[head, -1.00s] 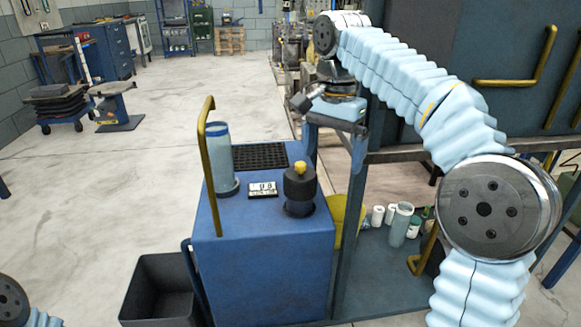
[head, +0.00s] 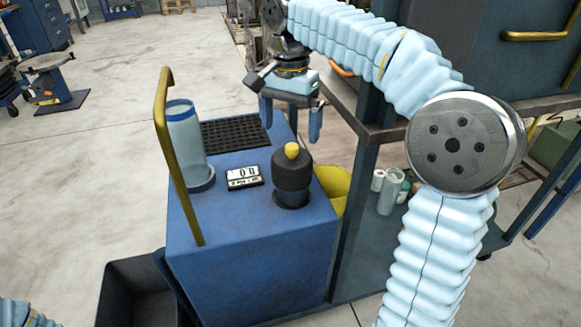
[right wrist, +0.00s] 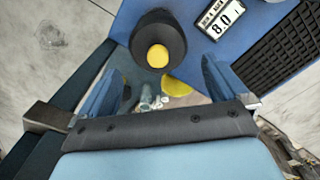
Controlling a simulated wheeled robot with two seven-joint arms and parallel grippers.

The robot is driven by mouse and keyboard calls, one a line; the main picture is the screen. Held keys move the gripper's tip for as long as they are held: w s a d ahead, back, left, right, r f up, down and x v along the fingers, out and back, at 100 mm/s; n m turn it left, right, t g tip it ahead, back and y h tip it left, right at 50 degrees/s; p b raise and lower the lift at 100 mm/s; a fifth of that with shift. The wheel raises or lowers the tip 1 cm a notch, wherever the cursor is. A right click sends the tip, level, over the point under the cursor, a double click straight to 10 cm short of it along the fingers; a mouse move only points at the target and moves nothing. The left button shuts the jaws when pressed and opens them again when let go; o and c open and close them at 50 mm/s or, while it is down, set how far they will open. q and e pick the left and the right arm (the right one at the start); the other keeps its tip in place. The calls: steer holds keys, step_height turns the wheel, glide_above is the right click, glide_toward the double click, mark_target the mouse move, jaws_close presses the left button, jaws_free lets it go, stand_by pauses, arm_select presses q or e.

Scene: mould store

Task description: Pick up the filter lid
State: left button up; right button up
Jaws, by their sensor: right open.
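The filter lid (head: 291,172) looks like a black, dome-shaped cap with a yellow knob on top. It stands upright on the blue cart top near its right edge. It also shows in the right wrist view (right wrist: 158,38), at top centre, with the yellow knob facing the camera. My right gripper (head: 291,122) is open and empty, fingers pointing down, above and behind the lid in the head view. In the wrist view the lid lies beyond the fingertips, apart from them. My left gripper is out of view; only a bit of left sleeve shows at bottom left.
On the blue cart (head: 260,240) stand a clear cylinder (head: 186,145), a small display (head: 244,177) and a black grid mat (head: 235,132). A brass handle (head: 163,150) rises at left. A yellow bowl (head: 333,185) and a shelf frame are close on the right. A dark bin (head: 135,295) is below.

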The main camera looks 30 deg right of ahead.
mark_target(292, 146)
step_height(292, 146, down, 6)
steer(key=shift+s+d+f+b, duration=0.1)
steer(key=shift+d+f+b, duration=0.1)
steer(key=shift+b, duration=0.4)
steer(key=c, duration=0.9)
step_height(292, 146, up, 10)
steer(key=shift+r+p, duration=0.1)
steer(key=shift+p, duration=1.15)
